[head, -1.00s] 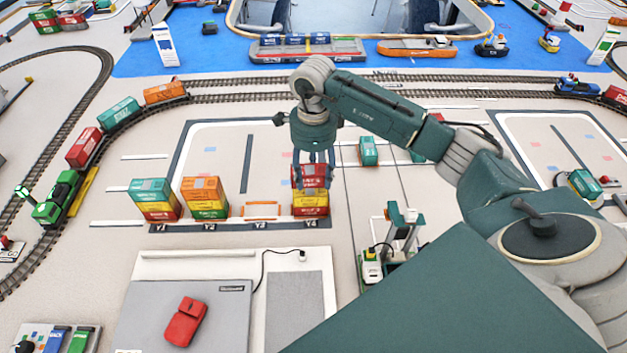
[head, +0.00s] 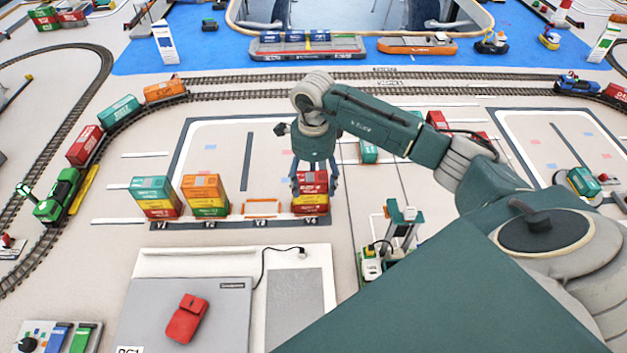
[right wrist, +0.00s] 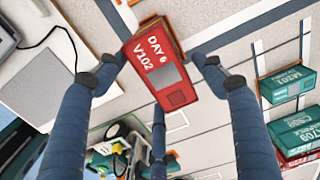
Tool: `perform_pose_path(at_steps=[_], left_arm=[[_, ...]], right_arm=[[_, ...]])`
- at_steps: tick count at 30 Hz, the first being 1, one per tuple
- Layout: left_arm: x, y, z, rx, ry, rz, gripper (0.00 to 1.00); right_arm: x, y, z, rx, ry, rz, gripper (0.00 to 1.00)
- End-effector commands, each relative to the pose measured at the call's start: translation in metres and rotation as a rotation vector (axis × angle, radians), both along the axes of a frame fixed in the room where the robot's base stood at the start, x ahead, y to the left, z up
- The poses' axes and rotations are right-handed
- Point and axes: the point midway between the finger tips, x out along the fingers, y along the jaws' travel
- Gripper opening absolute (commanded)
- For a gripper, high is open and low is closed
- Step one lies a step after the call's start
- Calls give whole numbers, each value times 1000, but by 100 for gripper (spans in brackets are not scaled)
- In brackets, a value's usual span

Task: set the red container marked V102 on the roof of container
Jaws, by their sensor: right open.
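The red container marked V102 (right wrist: 160,68) shows its lettered roof in the right wrist view. In the head view this red container (head: 311,183) tops the stack at the right end of the yard row, above a yellow container (head: 310,202). My right gripper (head: 315,185) is open around the red container. In the right wrist view its fingers stand to either side of it, with a gap visible, and another finger is below it. The contact between red and yellow containers is partly hidden. My left gripper is not in view.
Two stacks stand left in the row, one topped by a green container (head: 151,188), one by an orange container (head: 201,187). An orange frame (head: 262,207) lies between. A small crane model (head: 398,232) stands right of the row. A train (head: 62,195) stands on the left track.

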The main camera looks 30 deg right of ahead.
Motion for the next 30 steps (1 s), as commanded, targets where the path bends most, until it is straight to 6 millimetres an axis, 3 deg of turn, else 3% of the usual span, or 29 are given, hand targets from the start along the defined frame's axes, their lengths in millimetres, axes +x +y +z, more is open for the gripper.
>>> perform_pose_path(at_steps=[2, 5, 18, 24, 30], left_arm=[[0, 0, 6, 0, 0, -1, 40], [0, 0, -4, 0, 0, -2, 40], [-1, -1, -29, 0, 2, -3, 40], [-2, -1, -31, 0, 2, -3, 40], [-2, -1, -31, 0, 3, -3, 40]], right_arm=[[0, 0, 6, 1, -1, 0, 68], [2, 0, 15, 0, -5, 1, 68], [1, 0, 103, 0, -4, 0, 68], [0, 0, 121, 0, -1, 0, 68], [0, 0, 123, 0, 0, 0, 68]])
